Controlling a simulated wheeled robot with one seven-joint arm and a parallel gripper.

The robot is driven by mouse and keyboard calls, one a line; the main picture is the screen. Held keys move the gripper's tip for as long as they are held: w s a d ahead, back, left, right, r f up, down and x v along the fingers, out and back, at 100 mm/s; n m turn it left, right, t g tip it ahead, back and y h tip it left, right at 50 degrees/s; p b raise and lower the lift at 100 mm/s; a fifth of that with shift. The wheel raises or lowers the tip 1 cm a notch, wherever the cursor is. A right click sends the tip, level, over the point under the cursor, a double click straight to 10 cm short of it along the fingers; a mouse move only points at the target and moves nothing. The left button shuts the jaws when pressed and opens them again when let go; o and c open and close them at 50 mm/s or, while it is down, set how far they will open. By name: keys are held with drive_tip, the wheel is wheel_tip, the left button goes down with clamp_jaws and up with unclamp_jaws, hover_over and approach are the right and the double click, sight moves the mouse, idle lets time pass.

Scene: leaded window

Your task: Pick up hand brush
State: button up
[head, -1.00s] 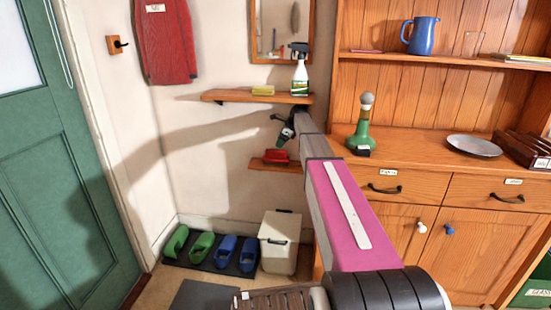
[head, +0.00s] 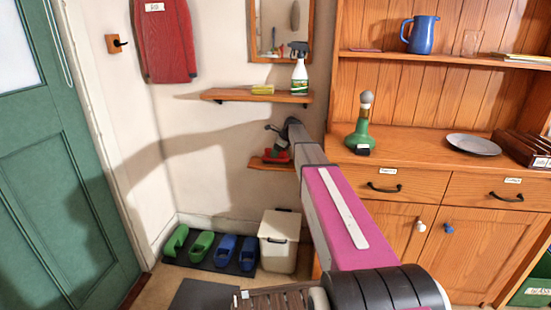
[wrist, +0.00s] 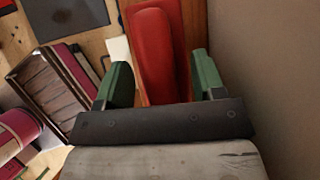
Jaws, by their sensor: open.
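The red hand brush (head: 283,157) lies on the small lower wall shelf (head: 262,164), partly hidden by my gripper in the head view. In the wrist view its smooth red back (wrist: 158,55) runs lengthwise between my two green fingers, with its near end hidden behind the dark gripper body. My gripper (wrist: 163,76) is open, one finger on each side of the brush, with a gap showing at the left finger. In the head view my gripper (head: 274,144) is right over the lower shelf.
A higher shelf (head: 235,95) with a spray bottle (head: 299,75) and yellow sponge (head: 263,89) is above my gripper. A wall stands close on the right in the wrist view (wrist: 260,70). The wooden dresser (head: 400,165) is to the right. A white bin (head: 279,240) stands below.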

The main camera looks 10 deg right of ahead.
drive_tip(key=shift+f, duration=0.25)
idle(0.4)
drive_tip(key=c, duration=1.1)
